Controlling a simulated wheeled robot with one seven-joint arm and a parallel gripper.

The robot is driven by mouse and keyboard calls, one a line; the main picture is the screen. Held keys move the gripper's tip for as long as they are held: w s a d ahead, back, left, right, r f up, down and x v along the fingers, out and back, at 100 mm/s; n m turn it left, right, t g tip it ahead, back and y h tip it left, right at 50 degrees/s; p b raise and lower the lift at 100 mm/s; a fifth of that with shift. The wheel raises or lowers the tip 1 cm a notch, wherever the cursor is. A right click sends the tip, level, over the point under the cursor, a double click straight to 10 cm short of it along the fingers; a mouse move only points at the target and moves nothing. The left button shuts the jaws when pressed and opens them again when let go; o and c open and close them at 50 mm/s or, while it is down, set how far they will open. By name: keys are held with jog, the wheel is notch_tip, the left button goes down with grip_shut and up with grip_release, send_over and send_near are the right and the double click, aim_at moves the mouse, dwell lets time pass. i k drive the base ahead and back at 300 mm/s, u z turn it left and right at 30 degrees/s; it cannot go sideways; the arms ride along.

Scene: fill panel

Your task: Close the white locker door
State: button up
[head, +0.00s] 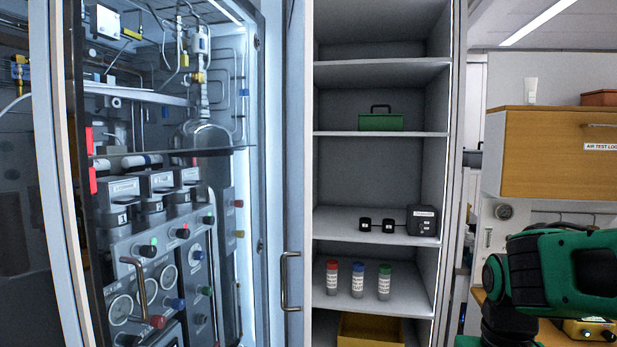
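The white locker (381,210) stands open in the middle of the head view, its shelves showing. A narrow pale door panel (297,150) is seen nearly edge-on at the left side of the locker opening; it looks like the locker door, swung open. A metal bar handle (290,282) is on this panel at its lower part. My green and black arm shows at the lower right, well to the right of the handle and apart from it. My gripper is not visible, so I cannot see its fingers.
Left is a lit fill panel cabinet (160,220) behind a framed glass door. The locker holds a green box (381,121), black devices (422,220), three capped bottles (358,280) and a yellow bin (370,329). Right is a wooden wall cabinet (545,155) and a yellow device (590,329).

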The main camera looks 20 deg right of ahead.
aim_at(299, 19)
jog(key=z, duration=0.1)
jog(key=i, duration=1)
jog(key=u, duration=0.55)
jog(key=k, duration=0.55)
jog(key=u, duration=0.9)
jog(key=k, duration=0.75)
jog(key=u, duration=0.25)
jog(key=i, duration=0.95)
jog(key=z, duration=0.1)
